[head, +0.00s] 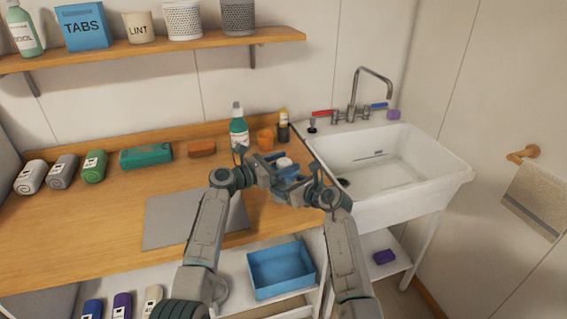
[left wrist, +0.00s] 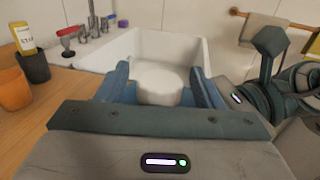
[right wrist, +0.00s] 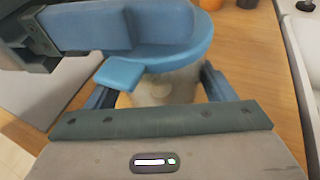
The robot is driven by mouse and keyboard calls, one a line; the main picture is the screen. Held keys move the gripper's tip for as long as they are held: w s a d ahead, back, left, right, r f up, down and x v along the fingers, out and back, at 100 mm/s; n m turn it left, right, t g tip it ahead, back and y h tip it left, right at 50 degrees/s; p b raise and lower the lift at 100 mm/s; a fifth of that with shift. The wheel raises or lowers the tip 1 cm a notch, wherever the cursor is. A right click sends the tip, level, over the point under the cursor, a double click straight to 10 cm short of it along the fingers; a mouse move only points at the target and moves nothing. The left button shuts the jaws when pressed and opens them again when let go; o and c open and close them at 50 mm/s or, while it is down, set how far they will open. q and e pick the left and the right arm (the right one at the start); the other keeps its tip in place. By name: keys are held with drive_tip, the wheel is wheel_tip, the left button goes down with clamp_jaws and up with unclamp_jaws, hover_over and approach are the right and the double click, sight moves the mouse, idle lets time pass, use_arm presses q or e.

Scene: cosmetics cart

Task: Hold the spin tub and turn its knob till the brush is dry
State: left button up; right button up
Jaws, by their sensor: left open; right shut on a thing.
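The spin tub has a blue lid (right wrist: 185,45) and a pale grey body (right wrist: 165,85) in the right wrist view. Its white knob (head: 284,162) shows in the head view and, as a round cylinder, in the left wrist view (left wrist: 160,82). My right gripper (head: 296,187) is shut on the tub's body, one finger on each side. My left gripper (head: 280,166) is open at the top of the tub, its fingers on either side of the knob; I cannot tell whether they touch it. I cannot make out the brush; much of the tub is hidden by my grippers.
Behind the grippers stand a green bottle (head: 239,130), an orange cup (head: 265,139) and a dark cup (head: 283,132). The white sink (head: 400,165) is to the right. A grey mat (head: 170,220) lies on the counter and a blue bin (head: 281,270) sits below.

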use_arm(q)
drive_tip(key=c, duration=1)
drive_tip(key=n+t+y, duration=0.2)
drive_tip(key=t, duration=0.1)
drive_tip(key=shift+s+d+f, duration=0.1)
drive_tip(key=shift+n+t+y, duration=1.3)
drive_tip(key=shift+n+y, duration=0.1)
drive_tip(key=shift+y, duration=0.1)
drive_tip(key=o, duration=1)
drive_tip(key=v, duration=1.2)
